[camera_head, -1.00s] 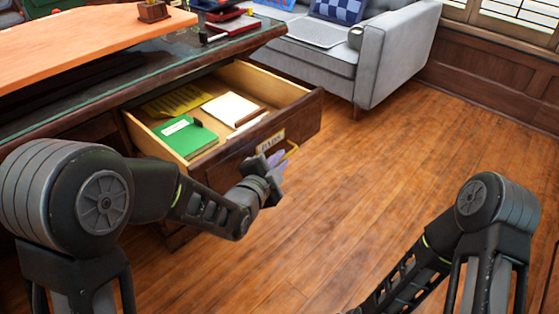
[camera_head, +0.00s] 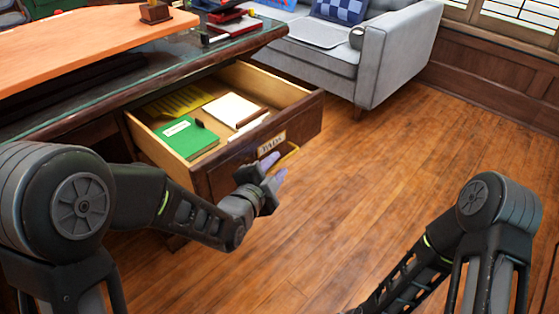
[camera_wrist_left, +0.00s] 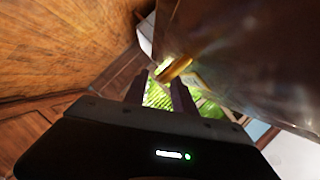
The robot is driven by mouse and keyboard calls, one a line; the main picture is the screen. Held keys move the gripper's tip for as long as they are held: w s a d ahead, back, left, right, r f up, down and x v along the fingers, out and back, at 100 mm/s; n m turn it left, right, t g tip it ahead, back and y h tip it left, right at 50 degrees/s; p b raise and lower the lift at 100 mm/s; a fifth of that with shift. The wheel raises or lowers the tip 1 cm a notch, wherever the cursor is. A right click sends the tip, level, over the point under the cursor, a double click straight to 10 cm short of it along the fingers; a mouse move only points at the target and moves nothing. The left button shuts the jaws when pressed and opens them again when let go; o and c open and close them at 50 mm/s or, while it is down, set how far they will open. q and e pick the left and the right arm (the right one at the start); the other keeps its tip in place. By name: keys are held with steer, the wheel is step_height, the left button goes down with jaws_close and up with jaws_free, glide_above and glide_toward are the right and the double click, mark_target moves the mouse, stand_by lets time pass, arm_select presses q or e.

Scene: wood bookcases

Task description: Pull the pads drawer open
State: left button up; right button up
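The pads drawer (camera_head: 222,160) is a dark wood drawer with a pale inside, standing pulled out of the desk. Its front bears a label (camera_head: 271,143) and a yellow, brass-like handle (camera_head: 288,157). My left gripper (camera_head: 276,168) is just in front of the handle, its two purplish fingertips apart with nothing seen between them. In the left wrist view, the fingers (camera_wrist_left: 160,94) are spread and the handle (camera_wrist_left: 176,68) lies just past their tips.
The drawer holds a green book (camera_head: 187,138), a white pad (camera_head: 233,110) and a yellow pad (camera_head: 182,100). The desk (camera_head: 100,108) is at left. A grey sofa (camera_head: 390,55) stands behind. The wooden floor (camera_head: 400,170) right of the drawer is clear.

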arm_select(q)
steer(key=p+v, duration=0.1)
steer(key=v, duration=0.4)
stand_by(0.4)
